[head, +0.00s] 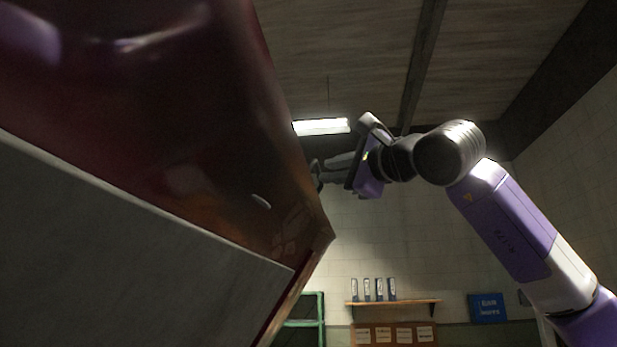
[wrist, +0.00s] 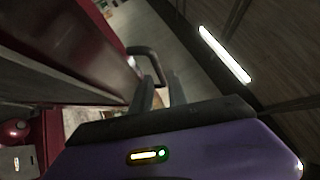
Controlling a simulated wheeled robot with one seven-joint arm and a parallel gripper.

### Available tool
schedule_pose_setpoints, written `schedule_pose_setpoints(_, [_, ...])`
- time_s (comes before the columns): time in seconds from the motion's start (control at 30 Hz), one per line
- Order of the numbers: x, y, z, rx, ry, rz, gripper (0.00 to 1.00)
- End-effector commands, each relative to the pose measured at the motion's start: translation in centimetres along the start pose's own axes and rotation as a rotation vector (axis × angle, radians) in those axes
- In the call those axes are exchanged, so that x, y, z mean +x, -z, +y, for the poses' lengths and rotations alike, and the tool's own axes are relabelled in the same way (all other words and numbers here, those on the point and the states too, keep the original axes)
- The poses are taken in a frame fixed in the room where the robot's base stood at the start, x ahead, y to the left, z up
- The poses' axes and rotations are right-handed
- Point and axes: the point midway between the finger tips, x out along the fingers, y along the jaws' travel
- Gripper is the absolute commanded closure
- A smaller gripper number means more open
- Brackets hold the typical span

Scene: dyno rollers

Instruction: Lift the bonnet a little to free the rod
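The bonnet (head: 215,130) is a large dark red panel. It fills the left of the head view, tilted up, with a grey face (head: 110,250) below. In the wrist view the bonnet (wrist: 92,40) lies at upper left, and a dark looped handle (wrist: 145,52) sticks out from its edge. My gripper (head: 325,172) is at the bonnet's right edge. In the wrist view its fingers (wrist: 160,95) reach to the handle's lower end, which appears to lie between them. I cannot tell whether they are clamped on it. The rod is not discernible in either view.
A ceiling lamp (head: 321,127) hangs behind my gripper. The space right of the bonnet is open except for my arm.

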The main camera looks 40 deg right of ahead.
Motion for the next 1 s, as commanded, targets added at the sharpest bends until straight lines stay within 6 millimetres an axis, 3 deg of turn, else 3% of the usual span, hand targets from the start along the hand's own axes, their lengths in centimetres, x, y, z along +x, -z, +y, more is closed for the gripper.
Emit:
schedule_pose_setpoints(0.6, [7.3, -0.1, -0.1, 0.005, -0.002, -0.002, 0.8])
schedule_pose_setpoints(0.97, [7.8, 0.0, 0.1, 0.003, -0.001, -0.001, 0.8])
schedule_pose_setpoints(1.0, [7.8, 0.0, 0.1, 0.003, -0.001, -0.001, 0.88])
